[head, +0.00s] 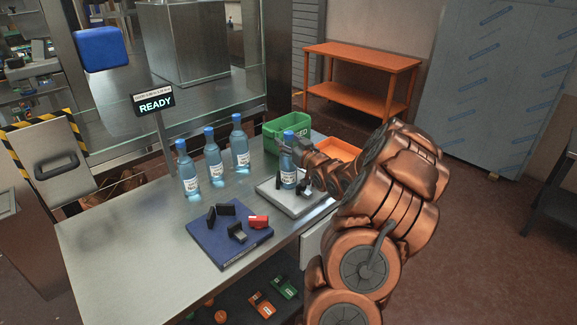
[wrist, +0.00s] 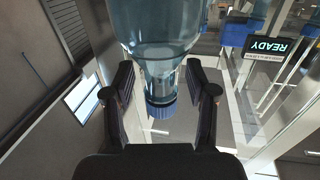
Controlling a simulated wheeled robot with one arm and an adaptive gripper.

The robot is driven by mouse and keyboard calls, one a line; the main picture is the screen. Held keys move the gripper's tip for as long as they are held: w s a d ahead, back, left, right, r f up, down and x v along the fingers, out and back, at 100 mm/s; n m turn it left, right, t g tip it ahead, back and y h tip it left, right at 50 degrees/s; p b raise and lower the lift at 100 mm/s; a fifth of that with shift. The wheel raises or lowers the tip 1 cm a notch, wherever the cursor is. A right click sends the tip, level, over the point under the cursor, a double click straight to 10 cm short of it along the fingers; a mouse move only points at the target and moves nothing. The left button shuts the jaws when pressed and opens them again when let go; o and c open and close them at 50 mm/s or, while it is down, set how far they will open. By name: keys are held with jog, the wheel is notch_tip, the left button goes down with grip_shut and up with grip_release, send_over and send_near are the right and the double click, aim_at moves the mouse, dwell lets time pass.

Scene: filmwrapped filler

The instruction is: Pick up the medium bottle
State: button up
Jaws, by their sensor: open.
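Several clear blue bottles with blue caps and white labels are in the head view. Three stand upright in a row on the steel table: the left one (head: 188,172), the middle one (head: 214,163) and the right one (head: 240,148). Another bottle (head: 288,168) appears to stand on a grey plate (head: 297,205). I cannot tell for sure which is the medium one. My gripper (head: 291,185) is open around the bottle at the plate. In the wrist view my gripper (wrist: 161,88) has a finger either side of this bottle (wrist: 160,35), with visible gaps.
A green bin (head: 272,133) and an orange tray (head: 338,148) are behind my gripper. A blue board (head: 225,243) with black blocks and a red piece lies in front. A READY sign (head: 156,104) stands behind the row. The table's front left (head: 120,260) is clear.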

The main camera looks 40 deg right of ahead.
jog(key=shift+c, duration=0.3)
grip_shut()
dwell(0.4)
